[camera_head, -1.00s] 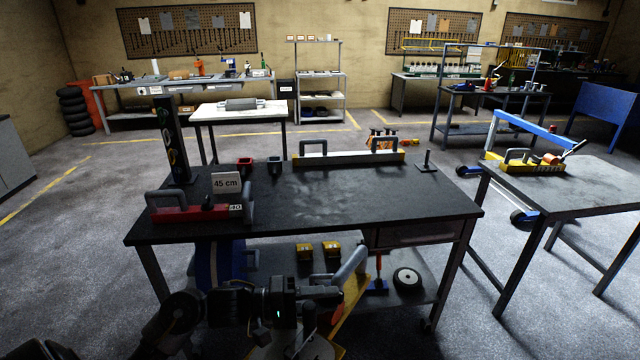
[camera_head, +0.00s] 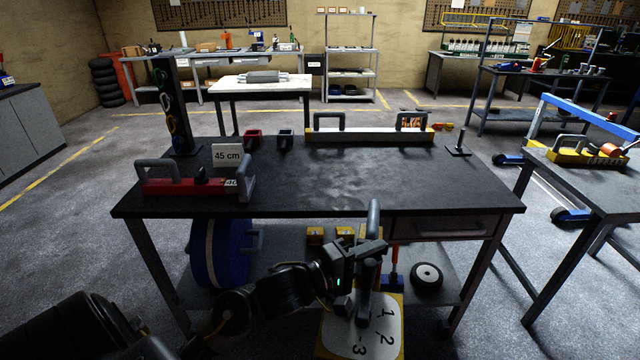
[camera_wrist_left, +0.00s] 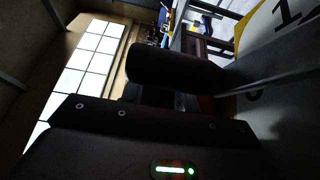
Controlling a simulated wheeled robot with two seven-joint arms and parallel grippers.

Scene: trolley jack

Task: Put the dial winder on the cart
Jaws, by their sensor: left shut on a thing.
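My left gripper (camera_head: 368,252) is shut on the grey handle of a yellow-edged piece with a pale dial face numbered 1, 2 and 3, which I take for the dial winder (camera_head: 372,328). It hangs in front of the black table, below the level of its top. In the left wrist view, a dark rounded bar crosses the middle, and part of the numbered face (camera_wrist_left: 287,14) shows at top right. The black-topped table (camera_head: 345,185) has a lower shelf and a caster at its front right leg; I cannot tell whether it is the cart. My right gripper is out of view.
A blue reel (camera_head: 217,252) and a wheel (camera_head: 427,277) are below. A grey table (camera_head: 590,178) stands right.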

